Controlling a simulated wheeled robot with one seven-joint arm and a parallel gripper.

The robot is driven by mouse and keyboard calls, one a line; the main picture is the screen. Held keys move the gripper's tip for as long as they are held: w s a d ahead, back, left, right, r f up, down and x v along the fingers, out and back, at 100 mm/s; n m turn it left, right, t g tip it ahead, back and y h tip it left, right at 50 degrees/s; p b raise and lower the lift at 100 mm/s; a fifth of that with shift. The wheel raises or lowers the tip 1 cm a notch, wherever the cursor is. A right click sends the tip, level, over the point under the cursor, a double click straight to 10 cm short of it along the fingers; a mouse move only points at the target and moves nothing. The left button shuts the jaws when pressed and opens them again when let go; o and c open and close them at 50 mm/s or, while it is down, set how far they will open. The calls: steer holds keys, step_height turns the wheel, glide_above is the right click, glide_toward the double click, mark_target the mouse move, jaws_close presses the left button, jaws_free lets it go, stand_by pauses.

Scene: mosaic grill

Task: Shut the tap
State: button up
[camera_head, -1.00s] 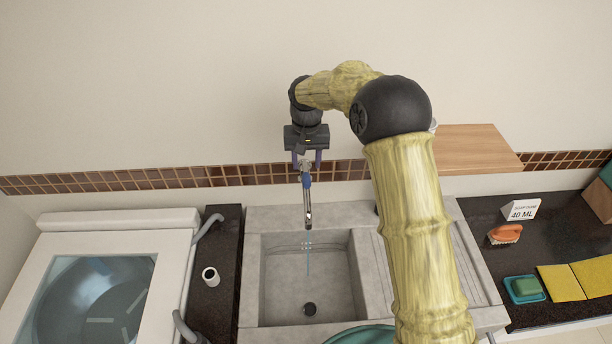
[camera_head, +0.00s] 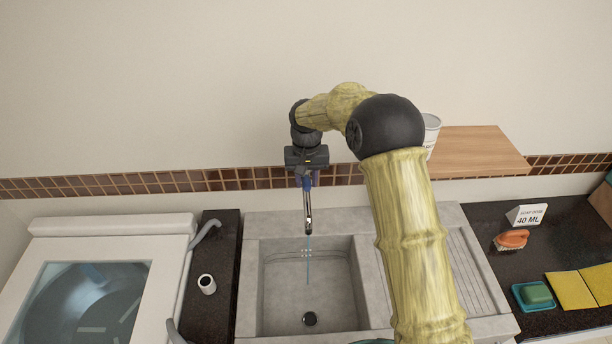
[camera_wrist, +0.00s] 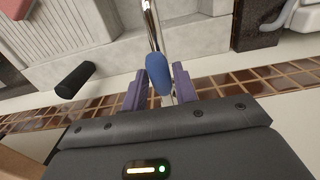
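The tap has a chrome spout (camera_head: 308,215) over the sink, and a thin blue stream of water (camera_head: 308,262) falls from it. Its blue handle (camera_wrist: 160,73) shows in the wrist view, and partly in the head view (camera_head: 305,184) below my gripper. My gripper (camera_head: 306,178) is at the tap in front of the wall. In the wrist view its two purple fingers (camera_wrist: 160,88) are apart, one on each side of the blue handle. Whether they touch the handle I cannot tell.
The grey sink (camera_head: 249,300) has a dark drain (camera_head: 310,319). A wooden shelf (camera_head: 480,150) with a white cup (camera_head: 431,128) is on the wall at right. A washing machine (camera_head: 110,225) stands at left. A black cylinder (camera_wrist: 75,80) shows in the wrist view.

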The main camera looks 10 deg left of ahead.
mark_target(307, 180)
steer(key=c, duration=0.3)
steer(key=shift+c, duration=0.2)
steer(key=shift+f, duration=0.1)
steer(key=shift+f+b, duration=0.4)
steer(key=shift+f, duration=0.2)
steer(key=o, duration=0.9)
steer(key=shift+c, duration=0.2)
steer(key=shift+r, duration=0.1)
steer(key=shift+r+p, duration=2.6)
steer(key=shift+r, duration=0.95)
